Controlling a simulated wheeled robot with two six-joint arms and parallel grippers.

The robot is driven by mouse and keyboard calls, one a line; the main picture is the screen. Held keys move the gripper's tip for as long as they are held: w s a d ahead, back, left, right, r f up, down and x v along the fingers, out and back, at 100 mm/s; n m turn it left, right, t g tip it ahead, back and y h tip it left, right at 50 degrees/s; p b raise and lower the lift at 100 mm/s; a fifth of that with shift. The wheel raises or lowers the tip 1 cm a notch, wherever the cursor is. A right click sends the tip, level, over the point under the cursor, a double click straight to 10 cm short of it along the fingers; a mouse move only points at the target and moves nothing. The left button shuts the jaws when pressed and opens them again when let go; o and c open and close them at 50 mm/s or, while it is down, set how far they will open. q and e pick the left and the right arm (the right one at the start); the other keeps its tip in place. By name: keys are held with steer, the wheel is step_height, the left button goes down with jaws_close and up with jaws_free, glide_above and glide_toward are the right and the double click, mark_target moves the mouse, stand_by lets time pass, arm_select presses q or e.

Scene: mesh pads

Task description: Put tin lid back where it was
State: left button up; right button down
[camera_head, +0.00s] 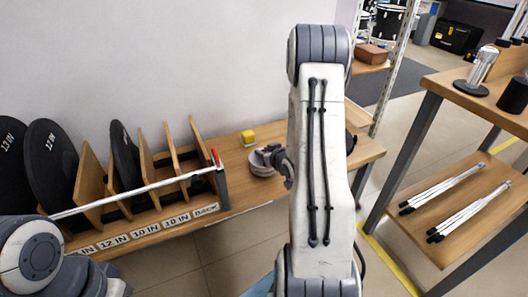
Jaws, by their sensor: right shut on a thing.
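A small round grey tin (260,168) sits on the wooden bench, just left of my right arm. My right gripper (282,158) is at its right side, partly hidden behind my own arm. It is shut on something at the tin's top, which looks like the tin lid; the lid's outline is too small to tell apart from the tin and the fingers. My left arm shows only at the lower left corner, and its gripper is out of view.
A wooden shelf unit (470,205) stands at right, with floor between.

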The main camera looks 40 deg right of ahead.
steer(key=c, duration=0.6)
jaws_free()
steer(key=shift+r+p, duration=0.35)
steer(key=shift+p, duration=0.05)
steer(key=shift+p+v, duration=6.05)
steer(key=shift+p, duration=0.5)
steer(key=shift+d, duration=0.1)
